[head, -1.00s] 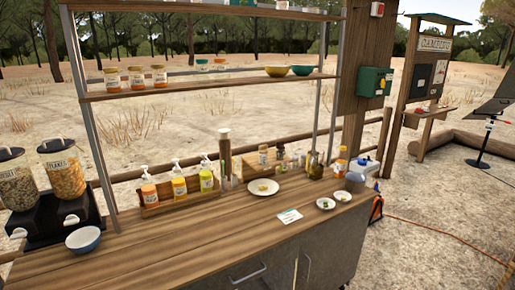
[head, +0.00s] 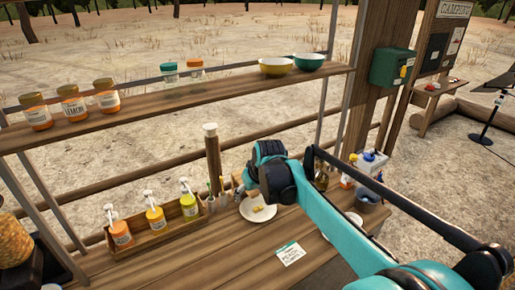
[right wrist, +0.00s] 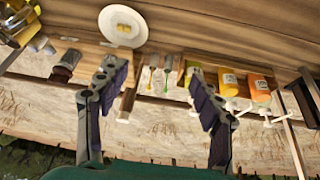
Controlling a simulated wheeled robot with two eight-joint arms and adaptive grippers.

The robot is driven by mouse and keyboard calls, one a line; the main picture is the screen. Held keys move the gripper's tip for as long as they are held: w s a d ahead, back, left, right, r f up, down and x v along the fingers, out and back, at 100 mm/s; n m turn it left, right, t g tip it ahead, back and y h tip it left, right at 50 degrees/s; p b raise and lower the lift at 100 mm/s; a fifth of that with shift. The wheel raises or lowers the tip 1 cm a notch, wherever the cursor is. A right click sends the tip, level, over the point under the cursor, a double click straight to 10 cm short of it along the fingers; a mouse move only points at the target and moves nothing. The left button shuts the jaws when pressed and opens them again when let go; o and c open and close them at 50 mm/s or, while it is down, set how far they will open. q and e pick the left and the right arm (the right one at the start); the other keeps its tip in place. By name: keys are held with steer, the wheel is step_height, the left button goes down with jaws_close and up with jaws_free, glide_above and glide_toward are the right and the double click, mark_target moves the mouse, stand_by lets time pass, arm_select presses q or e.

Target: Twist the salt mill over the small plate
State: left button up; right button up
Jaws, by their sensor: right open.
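The small plate (head: 258,209), white with small yellow pieces on it, lies on the wooden counter. It also shows at the top of the right wrist view (right wrist: 124,26). A tall brown piece with a white top (head: 212,155) stands behind the counter items; I cannot tell for sure whether it is the salt mill. My right gripper (right wrist: 155,71) is open, with nothing held between its fingers. In the head view my right arm reaches in above the plate's right side and hides part of the area behind it. My left gripper is not in view.
A wooden rack (head: 160,232) of pump bottles stands left of the plate, with utensils in cups between them. A card (head: 289,254) lies in front. A shelf (head: 190,92) with jars and bowls crosses above the counter. The front counter is mostly clear.

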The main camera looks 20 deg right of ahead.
steer(key=w+d+g+p, duration=0.1)
steer(key=w+d+p, duration=1)
steer(key=w, duration=0.5)
steer(key=shift+n+y, duration=0.3)
steer(key=shift+n, duration=0.1)
steer(key=x, duration=0.4)
steer(key=d+x, duration=0.1)
steer(key=x, duration=0.1)
steer(key=shift+w+f+b, duration=0.25)
steer(key=shift+b, duration=0.1)
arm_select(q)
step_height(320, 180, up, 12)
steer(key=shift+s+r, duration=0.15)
arm_select(e)
steer(key=c, duration=1.2)
